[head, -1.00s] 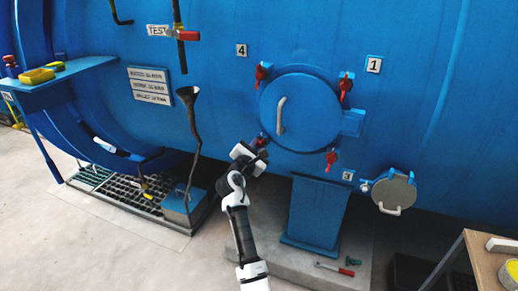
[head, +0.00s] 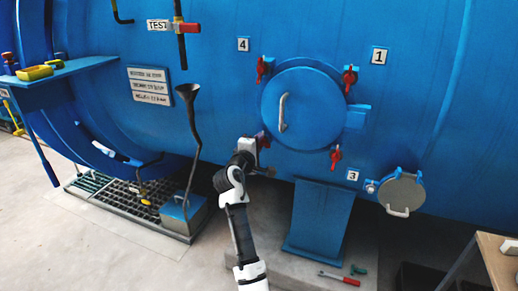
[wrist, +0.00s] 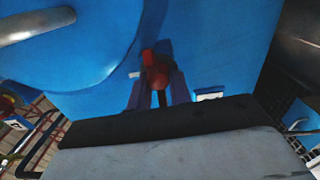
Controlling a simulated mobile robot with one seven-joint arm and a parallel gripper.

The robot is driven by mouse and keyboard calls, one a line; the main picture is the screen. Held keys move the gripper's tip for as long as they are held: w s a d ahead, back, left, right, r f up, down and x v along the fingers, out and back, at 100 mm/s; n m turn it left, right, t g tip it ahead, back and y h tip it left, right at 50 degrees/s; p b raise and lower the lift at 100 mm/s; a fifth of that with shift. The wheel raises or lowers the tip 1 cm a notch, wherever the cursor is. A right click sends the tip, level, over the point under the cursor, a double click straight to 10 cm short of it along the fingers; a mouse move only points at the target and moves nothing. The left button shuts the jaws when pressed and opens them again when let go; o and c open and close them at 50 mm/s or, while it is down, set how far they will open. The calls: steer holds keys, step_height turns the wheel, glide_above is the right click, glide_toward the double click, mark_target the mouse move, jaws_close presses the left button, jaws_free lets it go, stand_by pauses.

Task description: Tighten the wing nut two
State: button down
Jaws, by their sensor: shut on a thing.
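The round blue hatch (head: 305,105) with its pale handle (head: 283,112) is closed on the big blue vessel. Wing nut two (wrist: 158,72), red, sits at the hatch's lower left edge in the head view, mostly hidden there by my gripper (head: 262,142). In the wrist view, my gripper (wrist: 160,92) has its two fingers on either side of this nut, shut on it. The nut's far end and bolt are hard to make out. The other red wing nuts are at upper left (head: 261,68), upper right (head: 350,78) and lower right (head: 336,157).
Plates marked 4 (head: 243,45), 1 (head: 379,56) and 3 (head: 353,175) are on the vessel. A blue pedestal (head: 316,220) stands below the hatch. A small grey round cover (head: 401,192) is at right. A black funnel pipe (head: 193,130) rises left of my arm.

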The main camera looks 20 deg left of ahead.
steer(key=m+b, duration=0.3)
steer(key=m, duration=0.1)
steer(key=shift+m, duration=0.3)
steer(key=m+b, duration=0.2)
steer(key=m, duration=0.2)
steer(key=shift+m+b, duration=0.3)
steer(key=shift+b, duration=0.1)
steer(key=m+b, duration=0.1)
steer(key=m, duration=0.1)
steer(key=m+b, duration=0.2)
steer(key=m, duration=0.1)
steer(key=shift+d+r, duration=0.2)
steer(key=shift+d+r+m+b, duration=0.15)
steer(key=shift+m+b, duration=0.95)
steer(key=shift+m, duration=0.9)
steer(key=c, duration=1.3)
jaws_free()
